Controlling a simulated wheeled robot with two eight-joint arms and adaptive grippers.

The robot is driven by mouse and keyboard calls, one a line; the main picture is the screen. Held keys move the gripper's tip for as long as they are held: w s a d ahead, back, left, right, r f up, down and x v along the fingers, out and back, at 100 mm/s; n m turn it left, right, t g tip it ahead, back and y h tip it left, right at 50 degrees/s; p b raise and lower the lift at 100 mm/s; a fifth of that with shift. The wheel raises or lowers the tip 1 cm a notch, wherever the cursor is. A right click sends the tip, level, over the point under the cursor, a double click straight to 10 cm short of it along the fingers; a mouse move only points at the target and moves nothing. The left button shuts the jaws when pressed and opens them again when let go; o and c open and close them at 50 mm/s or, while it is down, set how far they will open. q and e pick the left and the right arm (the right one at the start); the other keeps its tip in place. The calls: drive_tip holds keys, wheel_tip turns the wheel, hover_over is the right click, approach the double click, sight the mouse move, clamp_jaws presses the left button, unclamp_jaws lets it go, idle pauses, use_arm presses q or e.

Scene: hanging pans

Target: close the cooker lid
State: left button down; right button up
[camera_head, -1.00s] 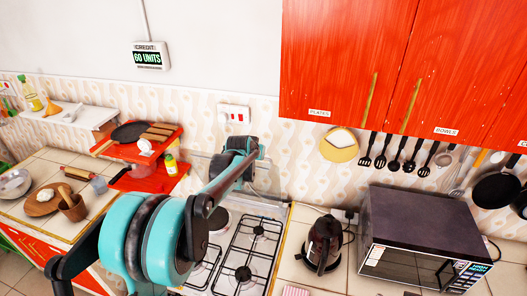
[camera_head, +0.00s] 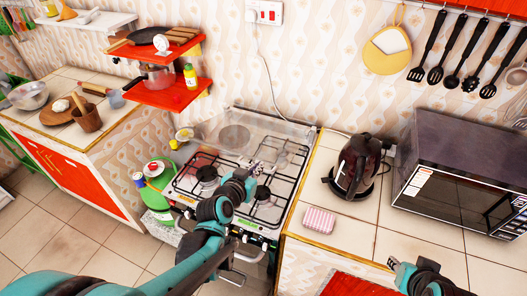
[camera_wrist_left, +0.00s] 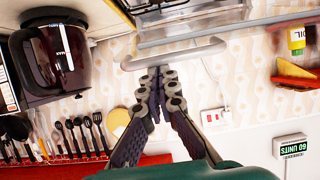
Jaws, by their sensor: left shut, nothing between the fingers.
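My left gripper (camera_head: 252,170) is shut and empty, above the hob and in front of the lid in the head view. In the left wrist view, which is upside down, its fingers (camera_wrist_left: 155,105) point at a pale bar handle (camera_wrist_left: 175,53) by the glass; I cannot tell whether they touch. My right gripper (camera_head: 395,266) is at the lower right, and its jaw state is unclear.
A kettle (camera_head: 356,165) and a pink striped cloth (camera_head: 319,221) are on the counter right of the cooker. A microwave (camera_head: 455,185) stands further right. Red shelves (camera_head: 165,92) hang at the left.

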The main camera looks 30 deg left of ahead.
use_arm(q)
drive_tip(key=s+f+b, duration=0.3)
drive_tip(key=f+b, duration=0.7)
drive_tip(key=f, duration=0.3)
drive_tip(key=shift+s+f, duration=0.3)
drive_tip(key=shift+f, duration=0.05)
drive_tip(key=shift+d+r, duration=0.1)
